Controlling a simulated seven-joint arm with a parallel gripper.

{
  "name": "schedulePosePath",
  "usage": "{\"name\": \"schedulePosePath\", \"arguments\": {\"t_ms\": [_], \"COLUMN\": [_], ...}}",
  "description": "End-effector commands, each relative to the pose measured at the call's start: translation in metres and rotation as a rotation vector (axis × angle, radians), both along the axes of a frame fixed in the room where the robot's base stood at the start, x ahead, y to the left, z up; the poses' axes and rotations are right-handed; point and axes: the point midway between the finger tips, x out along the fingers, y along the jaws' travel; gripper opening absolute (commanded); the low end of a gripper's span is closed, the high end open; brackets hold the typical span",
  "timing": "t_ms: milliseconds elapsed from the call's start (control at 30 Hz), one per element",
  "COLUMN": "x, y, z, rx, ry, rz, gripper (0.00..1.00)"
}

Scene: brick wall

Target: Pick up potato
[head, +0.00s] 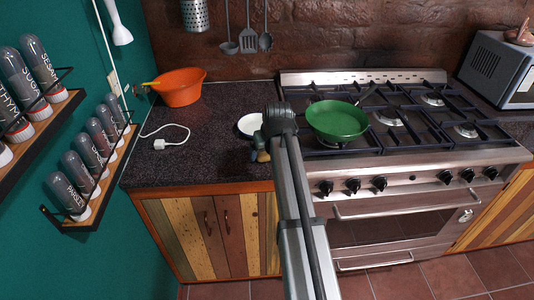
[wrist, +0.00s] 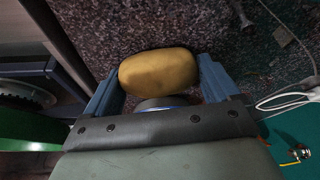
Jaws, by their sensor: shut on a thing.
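The potato (wrist: 158,72) is a smooth yellow-brown oval in the wrist view. It sits between the two blue fingers of my gripper (wrist: 160,78), which is shut on it with a finger at each end. The dark speckled counter shows behind the potato; I cannot tell whether the potato touches it. In the head view my gripper (head: 261,148) is over the counter's front part, left of the stove, and the potato (head: 264,156) is mostly hidden by my arm.
A white plate (head: 250,125) lies on the counter (head: 200,150) just behind my gripper. A green pan (head: 338,120) stands on the stove to the right. An orange colander (head: 181,88) and a white cable (head: 172,138) are to the left. The counter's front left is clear.

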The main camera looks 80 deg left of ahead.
Motion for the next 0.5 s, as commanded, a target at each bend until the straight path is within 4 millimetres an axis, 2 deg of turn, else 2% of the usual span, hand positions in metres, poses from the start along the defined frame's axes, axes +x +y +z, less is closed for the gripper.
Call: {"name": "schedulePosePath", "arguments": {"t_ms": [267, 367, 500], "x": [0.0, 0.0, 0.0], "y": [0.0, 0.001, 0.002], "z": [0.005, 0.015, 0.039], "rx": [0.001, 0.002, 0.003], "ry": [0.0, 0.0, -0.001], "rz": [0.0, 0.0, 0.001], "gripper": [0.56, 0.56, 0.56]}}
